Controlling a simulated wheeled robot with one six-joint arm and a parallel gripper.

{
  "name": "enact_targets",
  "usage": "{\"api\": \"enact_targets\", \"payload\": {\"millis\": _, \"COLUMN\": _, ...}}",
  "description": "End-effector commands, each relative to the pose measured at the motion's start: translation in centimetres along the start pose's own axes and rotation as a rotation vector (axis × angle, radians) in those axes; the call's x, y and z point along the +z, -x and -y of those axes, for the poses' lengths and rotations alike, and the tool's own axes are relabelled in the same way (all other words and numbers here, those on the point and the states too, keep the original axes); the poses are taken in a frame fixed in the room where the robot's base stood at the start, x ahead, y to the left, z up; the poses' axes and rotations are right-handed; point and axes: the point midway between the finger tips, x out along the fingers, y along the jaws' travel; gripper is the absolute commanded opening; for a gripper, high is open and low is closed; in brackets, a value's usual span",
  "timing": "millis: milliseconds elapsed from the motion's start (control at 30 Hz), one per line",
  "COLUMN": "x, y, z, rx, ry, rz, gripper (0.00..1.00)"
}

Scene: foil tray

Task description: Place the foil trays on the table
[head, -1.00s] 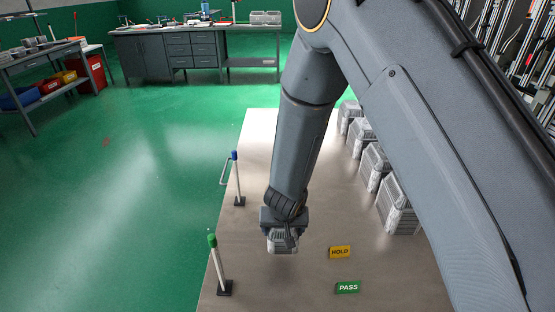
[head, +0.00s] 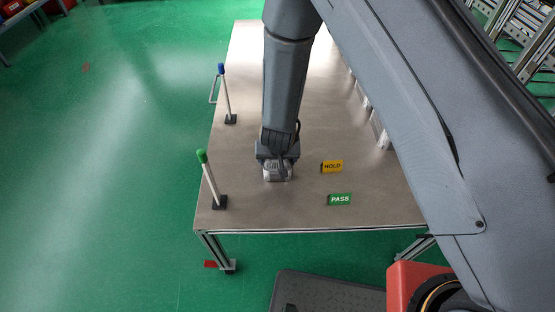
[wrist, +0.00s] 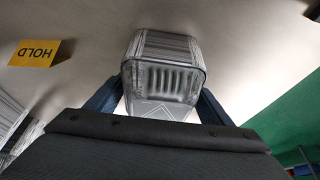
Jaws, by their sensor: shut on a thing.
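My gripper (head: 277,160) is shut on a silver foil tray piece (head: 277,174), which looks like a small stack of ribbed trays. In the wrist view the held foil trays (wrist: 165,78) sit between the two dark blue fingers of the gripper (wrist: 155,102). They are over the front part of the metal table (head: 300,212), left of the signs. I cannot tell whether their underside touches the table. More foil trays (head: 383,133) stand along the table's right side, mostly hidden by my arm; some show at the left of the wrist view (wrist: 10,118).
A yellow HOLD sign (head: 332,166) and a green PASS sign (head: 340,199) stand right of the held trays. A green-topped post (head: 211,180) and a blue-topped post (head: 225,95) stand along the left edge. A dark mat (head: 325,292) lies on the floor in front.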

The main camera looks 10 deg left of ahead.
Motion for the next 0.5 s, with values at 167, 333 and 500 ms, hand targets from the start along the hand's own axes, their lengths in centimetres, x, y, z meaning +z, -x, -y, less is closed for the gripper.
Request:
{"api": "enact_targets", "payload": {"millis": 167, "x": -0.04, "y": 0.06, "z": 0.06, "rx": 0.0, "ry": 0.001, "rz": -0.001, "gripper": 0.48}}
{"api": "enact_targets", "payload": {"millis": 333, "x": 0.12, "y": -0.26, "z": 0.06, "rx": 0.0, "ry": 0.002, "rz": 0.0, "gripper": 0.78}}
{"api": "enact_targets", "payload": {"millis": 500, "x": 0.1, "y": -0.2, "z": 0.06, "rx": 0.0, "ry": 0.002, "rz": 0.0, "gripper": 0.93}}
